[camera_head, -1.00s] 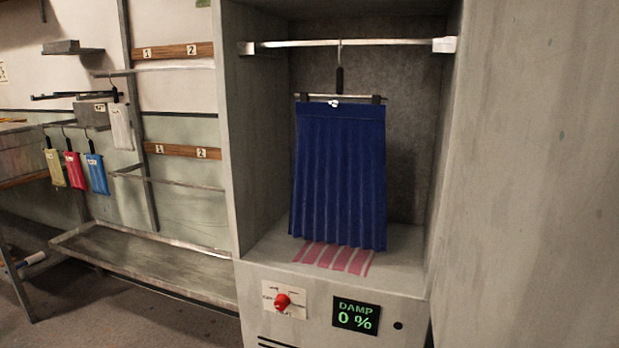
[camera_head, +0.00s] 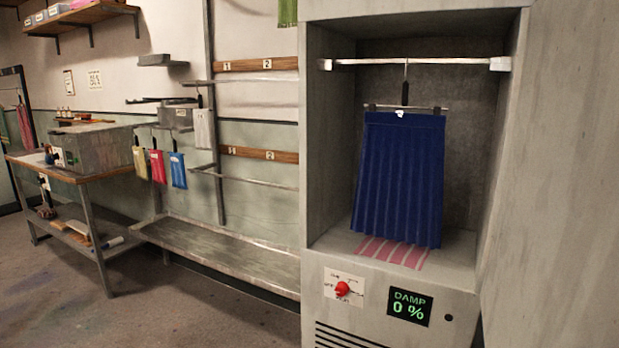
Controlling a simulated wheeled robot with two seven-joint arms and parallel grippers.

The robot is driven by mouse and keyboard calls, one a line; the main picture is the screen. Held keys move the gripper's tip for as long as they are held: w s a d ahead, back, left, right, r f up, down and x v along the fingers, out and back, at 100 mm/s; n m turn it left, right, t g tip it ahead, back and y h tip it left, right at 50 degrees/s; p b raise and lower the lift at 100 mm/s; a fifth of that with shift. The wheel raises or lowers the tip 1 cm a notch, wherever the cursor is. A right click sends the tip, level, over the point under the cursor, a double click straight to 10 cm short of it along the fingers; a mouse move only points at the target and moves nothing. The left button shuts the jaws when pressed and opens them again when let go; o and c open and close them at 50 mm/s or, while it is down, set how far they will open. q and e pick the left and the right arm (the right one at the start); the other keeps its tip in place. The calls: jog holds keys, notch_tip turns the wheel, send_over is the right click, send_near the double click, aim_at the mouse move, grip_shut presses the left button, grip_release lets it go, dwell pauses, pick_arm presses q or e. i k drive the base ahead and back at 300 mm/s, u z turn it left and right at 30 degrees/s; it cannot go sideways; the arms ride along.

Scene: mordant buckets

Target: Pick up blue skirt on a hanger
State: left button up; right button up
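The blue skirt (camera_head: 398,180) hangs from a clip hanger (camera_head: 405,97) inside an open grey cabinet (camera_head: 316,150). The hanger's hook is over the metal rail (camera_head: 420,62) near the top of the cabinet. The skirt is pleated and hangs a little tilted, its lower edge close above the cabinet floor. Neither of my grippers is in view.
Below are a red knob (camera_head: 342,289) and a display reading DAMP 0 % (camera_head: 409,307). To the left are a metal rack (camera_head: 225,248), several hanging coloured pouches (camera_head: 178,170) and a workbench (camera_head: 75,178). Open floor (camera_head: 190,315) lies front left.

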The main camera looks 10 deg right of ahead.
aim_at(398, 196)
jog(key=u, duration=0.65)
jog(key=i, duration=2.75)
jog(key=z, duration=1.9)
